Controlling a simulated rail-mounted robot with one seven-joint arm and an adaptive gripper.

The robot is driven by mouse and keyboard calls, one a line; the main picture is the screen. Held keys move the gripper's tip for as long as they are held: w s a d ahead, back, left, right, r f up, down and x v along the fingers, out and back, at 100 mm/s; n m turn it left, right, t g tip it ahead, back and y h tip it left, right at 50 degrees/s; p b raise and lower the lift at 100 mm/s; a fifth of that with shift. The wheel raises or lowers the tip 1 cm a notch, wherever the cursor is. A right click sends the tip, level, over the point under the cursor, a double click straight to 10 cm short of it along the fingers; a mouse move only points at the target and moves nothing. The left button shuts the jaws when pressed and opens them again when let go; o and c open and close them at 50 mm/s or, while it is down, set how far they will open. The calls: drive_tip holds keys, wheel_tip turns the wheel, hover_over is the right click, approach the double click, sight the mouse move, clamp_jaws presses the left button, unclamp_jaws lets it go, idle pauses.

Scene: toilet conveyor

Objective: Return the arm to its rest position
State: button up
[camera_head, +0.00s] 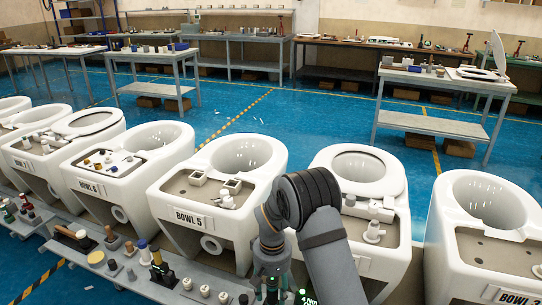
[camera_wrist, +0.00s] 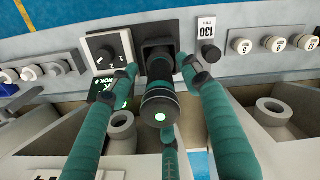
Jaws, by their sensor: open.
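The tool is in a dark square holder (camera_wrist: 157,58) on the grey rail. I cannot tell whether the fingers touch it. In the head view my arm reaches down in front of the bowls, and my gripper (camera_head: 271,285) is at the bottom edge, its fingertips not clearly seen.
Bowl 5 (camera_head: 178,227) stands just left of my arm, and another bowl (camera_head: 393,255) is just right of it. A tool rail (camera_head: 125,277) with several small items runs along the front. In the wrist view, a dial box (camera_wrist: 108,48) and a 130 label (camera_wrist: 207,27) flank the holder.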

sight(273, 279)
drive_tip(key=shift+r, duration=0.25)
idle(0.3)
wheel_tip(273, 279, up, 11)
drive_tip(key=shift+w+f, duration=0.1)
drive_tip(key=shift+s+f, duration=0.1)
drive_tip(key=shift+s, duration=0.1)
wheel_tip(273, 279, down, 11)
drive_tip(key=shift+f, duration=0.1)
wheel_tip(273, 279, up, 8)
drive_tip(key=p, duration=0.7)
drive_tip(key=shift+w+f, duration=0.1)
drive_tip(key=shift+f, duration=0.05)
drive_tip(key=shift+r, duration=0.25)
drive_tip(key=shift+d+p, duration=0.1)
drive_tip(key=shift+p, duration=0.2)
